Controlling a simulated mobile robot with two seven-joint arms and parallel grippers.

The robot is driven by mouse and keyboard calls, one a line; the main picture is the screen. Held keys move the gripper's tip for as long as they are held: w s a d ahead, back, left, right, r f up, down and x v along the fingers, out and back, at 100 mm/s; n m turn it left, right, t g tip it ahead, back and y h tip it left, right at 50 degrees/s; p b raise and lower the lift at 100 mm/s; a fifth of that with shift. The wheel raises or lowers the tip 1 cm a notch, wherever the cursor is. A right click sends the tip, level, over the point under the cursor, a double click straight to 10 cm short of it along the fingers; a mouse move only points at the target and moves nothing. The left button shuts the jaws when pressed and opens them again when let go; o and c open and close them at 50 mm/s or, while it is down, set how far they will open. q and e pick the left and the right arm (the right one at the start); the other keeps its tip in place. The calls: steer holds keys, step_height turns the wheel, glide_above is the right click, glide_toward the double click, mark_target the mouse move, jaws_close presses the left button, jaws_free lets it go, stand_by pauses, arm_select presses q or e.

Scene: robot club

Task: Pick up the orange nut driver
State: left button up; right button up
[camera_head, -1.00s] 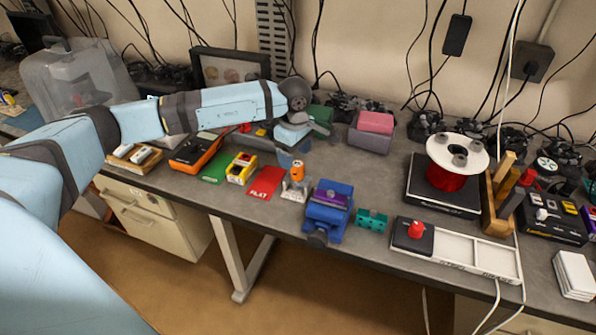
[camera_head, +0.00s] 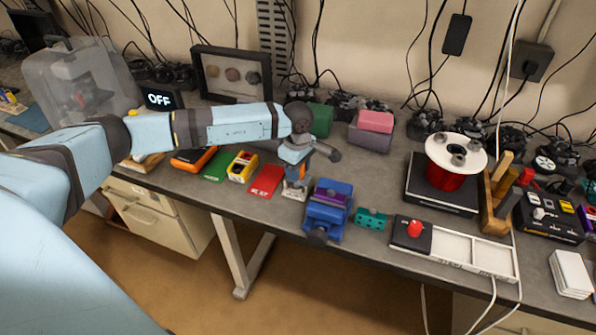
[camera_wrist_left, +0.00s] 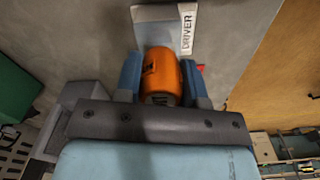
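The orange nut driver (camera_wrist_left: 160,76) shows in the left wrist view as an orange handle with a dark end. It is upright at its light grey holder (camera_wrist_left: 155,30), which has a label reading "DRIVER". My left gripper (camera_wrist_left: 162,80) is open, with one blue finger on each side of the handle. Any contact is hard to make out. In the head view my left gripper (camera_head: 296,172) covers most of the driver, just above the holder (camera_head: 293,191) near the bench's front edge. My right gripper is not in view.
A blue vise (camera_head: 328,208) stands close to the right of the holder. A red card (camera_head: 264,180), a yellow device (camera_head: 242,166) and a green card lie to its left. A grey and pink box (camera_head: 371,131) stands behind, with bare bench between.

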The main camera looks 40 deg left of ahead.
arm_select(q)
steer(key=shift+c, duration=0.2)
step_height(320, 180, up, 20)
steer(key=b, duration=0.2)
stand_by(0.4)
steer(key=shift+o, duration=1.3)
steer(key=shift+c, duration=0.9)
step_height(320, 180, up, 4)
steer(key=shift+f+p, duration=0.25)
steer(key=shift+p, duration=0.4)
